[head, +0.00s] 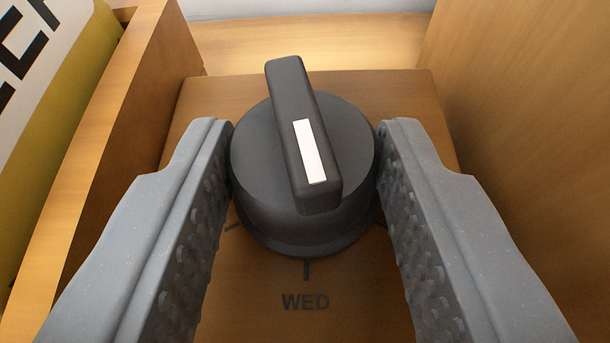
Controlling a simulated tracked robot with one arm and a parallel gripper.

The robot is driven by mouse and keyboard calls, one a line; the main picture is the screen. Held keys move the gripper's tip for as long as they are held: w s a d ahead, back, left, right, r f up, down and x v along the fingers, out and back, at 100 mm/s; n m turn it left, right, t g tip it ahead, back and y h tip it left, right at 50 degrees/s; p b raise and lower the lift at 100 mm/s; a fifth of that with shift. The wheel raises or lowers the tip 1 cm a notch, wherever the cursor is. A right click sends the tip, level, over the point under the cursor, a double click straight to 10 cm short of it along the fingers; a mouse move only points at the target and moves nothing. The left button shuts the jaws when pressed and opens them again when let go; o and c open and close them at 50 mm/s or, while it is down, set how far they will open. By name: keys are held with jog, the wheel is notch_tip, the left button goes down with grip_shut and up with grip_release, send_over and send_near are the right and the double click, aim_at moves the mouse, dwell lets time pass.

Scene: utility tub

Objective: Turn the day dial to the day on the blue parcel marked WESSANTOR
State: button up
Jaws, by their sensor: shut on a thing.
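The black day dial (255,150) stands upright on a wooden block, with a raised grip bar across its top. The label WED (305,302) is printed below that tick. My gripper (305,155) is shut on the dial, one grey finger on each side of its round body. Other day labels are hidden by the fingers and dial. The blue parcel marked WESSANTOR is not in view.
A wooden wall (520,110) rises close on the right. A wooden edge (110,130) runs along the left. Beyond it, a white and yellow item (65,95) shows partial black letters. Bare wood (310,45) lies behind the block.

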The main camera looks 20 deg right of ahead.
jog(key=shift+w+a+r+m+g+h+p, duration=0.1)
jog(key=shift+a+m+g+h+p, duration=0.2)
jog(key=shift+p, duration=1.4)
jog(key=shift+w+d+r+m+g+h+p, duration=0.15)
jog(key=shift+m+h+p, duration=0.25)
jog(key=shift+p, duration=1.3)
jog(key=shift+s+a+r+m+g+h+p, duration=0.15)
jog(key=shift+a+m+h+p, duration=0.2)
jog(key=shift+p, duration=1.35)
jog(key=shift+w+p, duration=0.15)
jog(key=shift+p, duration=0.85)
jog(key=shift+m+p, duration=0.25)
jog(key=shift+p, duration=0.2)
jog(key=h+p, duration=0.1)
jog(key=p, duration=0.2)
jog(key=shift+a+f+m+g, duration=0.1)
jog(key=shift+m+g, duration=0.2)
jog(key=shift+f+h, duration=0.2)
jog(key=shift+h, duration=0.05)
jog(key=o, duration=1)
jog(key=shift+d, duration=0.2)
jog(key=shift+f, duration=0.1)
jog(key=shift+s, duration=0.25)
